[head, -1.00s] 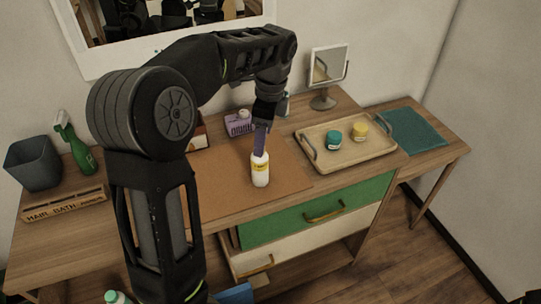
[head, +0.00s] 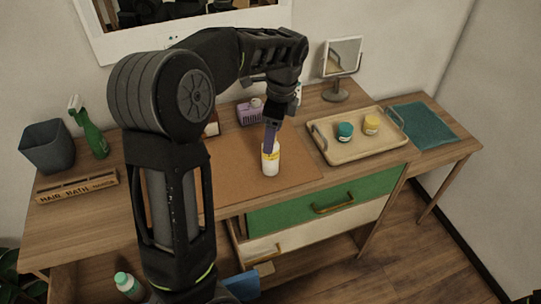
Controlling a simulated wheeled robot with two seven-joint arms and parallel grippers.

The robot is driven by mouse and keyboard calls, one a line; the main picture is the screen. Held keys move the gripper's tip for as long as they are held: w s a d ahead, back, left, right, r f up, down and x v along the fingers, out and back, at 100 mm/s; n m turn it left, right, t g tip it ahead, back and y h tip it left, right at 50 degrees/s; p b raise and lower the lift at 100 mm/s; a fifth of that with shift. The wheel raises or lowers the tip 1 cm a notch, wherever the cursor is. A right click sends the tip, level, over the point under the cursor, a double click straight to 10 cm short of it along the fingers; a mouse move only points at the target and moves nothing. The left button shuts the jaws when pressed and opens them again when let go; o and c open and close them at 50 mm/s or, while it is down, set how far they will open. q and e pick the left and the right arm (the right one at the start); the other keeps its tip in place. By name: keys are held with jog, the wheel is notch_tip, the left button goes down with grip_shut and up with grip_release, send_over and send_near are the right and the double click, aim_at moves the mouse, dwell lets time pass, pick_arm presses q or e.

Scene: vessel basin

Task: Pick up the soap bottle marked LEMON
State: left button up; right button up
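A white bottle with a yellow label (head: 271,168) stands upright on the brown mat (head: 228,165) in the middle of the counter. The print on its label is too small to read. My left gripper (head: 270,148) points down at the bottle's top, its purple fingers overlapping the neck and hiding the cap. The fingers show edge-on, so I cannot tell whether they are open or closed on the neck. My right gripper is out of view.
A wooden tray (head: 340,157) with a teal jar (head: 345,131) and a yellow jar (head: 371,125) stands to the right. A mirror (head: 342,58) and purple basket (head: 250,113) stand behind.

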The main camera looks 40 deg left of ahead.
pick_arm(q)
jog(key=f, duration=0.3)
jog(key=f+p, duration=0.1)
jog(key=shift+s+a+f, duration=0.1)
jog(key=shift+a+f, duration=0.25)
jog(key=shift+f, duration=0.05)
grip_shut()
dwell(0.8)
